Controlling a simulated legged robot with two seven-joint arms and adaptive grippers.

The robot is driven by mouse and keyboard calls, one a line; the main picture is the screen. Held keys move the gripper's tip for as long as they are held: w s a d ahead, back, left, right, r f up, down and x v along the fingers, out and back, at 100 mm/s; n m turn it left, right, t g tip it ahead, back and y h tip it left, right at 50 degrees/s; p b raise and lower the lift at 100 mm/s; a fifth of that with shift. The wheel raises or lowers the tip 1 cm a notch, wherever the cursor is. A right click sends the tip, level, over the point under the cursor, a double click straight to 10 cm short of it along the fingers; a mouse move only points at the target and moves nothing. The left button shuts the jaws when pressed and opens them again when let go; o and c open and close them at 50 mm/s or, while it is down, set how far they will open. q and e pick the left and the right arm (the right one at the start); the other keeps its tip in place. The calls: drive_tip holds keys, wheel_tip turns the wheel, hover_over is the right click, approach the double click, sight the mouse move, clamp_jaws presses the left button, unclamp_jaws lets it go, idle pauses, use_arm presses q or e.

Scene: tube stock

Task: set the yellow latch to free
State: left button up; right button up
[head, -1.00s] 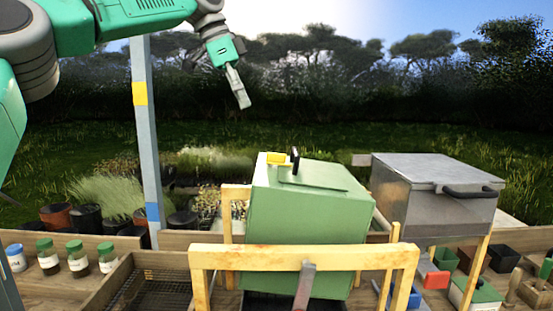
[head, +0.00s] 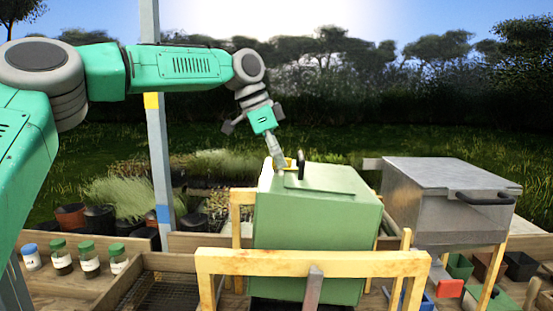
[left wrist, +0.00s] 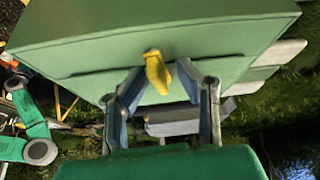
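The yellow latch (head: 289,162) is on the top of the green box (head: 310,225), near its back left corner. It shows whole in the left wrist view (left wrist: 157,72) as a short yellow piece on the green face. My left gripper (head: 278,164) is at the latch, pointing down, and partly covers it in the head view. Whether a finger touches the latch I cannot tell. My right gripper is not in view.
A wooden frame (head: 310,262) crosses in front of the green box. A grey metal box (head: 440,205) stands to the right. A grey post (head: 160,120) and several jars (head: 90,258) are at left.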

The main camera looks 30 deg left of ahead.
use_arm(q)
drive_tip(key=shift+w+d+r, duration=0.1)
drive_tip(key=shift+w+d, duration=0.15)
drive_tip(key=shift+d, duration=0.55)
drive_tip(key=shift+w+d, duration=0.1)
drive_tip(key=shift+d, duration=0.05)
clamp_jaws()
drive_tip(key=shift+a, duration=1.05)
drive_tip(key=shift+d+n+t+y+b, duration=0.2)
drive_tip(key=shift+n+b, duration=0.05)
drive_tip(key=shift+n, duration=0.3)
drive_tip(key=shift+d+n+t+y+b, duration=0.15)
drive_tip(key=shift+n+t+y+b, duration=0.1)
drive_tip(key=shift+n, duration=0.3)
drive_tip(key=shift+d+n+y, duration=0.1)
drive_tip(key=shift+n+y, duration=0.15)
drive_tip(key=shift+n, duration=0.35)
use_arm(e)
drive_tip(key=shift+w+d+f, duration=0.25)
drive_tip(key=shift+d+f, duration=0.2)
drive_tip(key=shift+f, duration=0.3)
use_arm(q)
drive_tip(key=shift+s+f, duration=0.2)
drive_tip(key=shift+f, duration=0.1)
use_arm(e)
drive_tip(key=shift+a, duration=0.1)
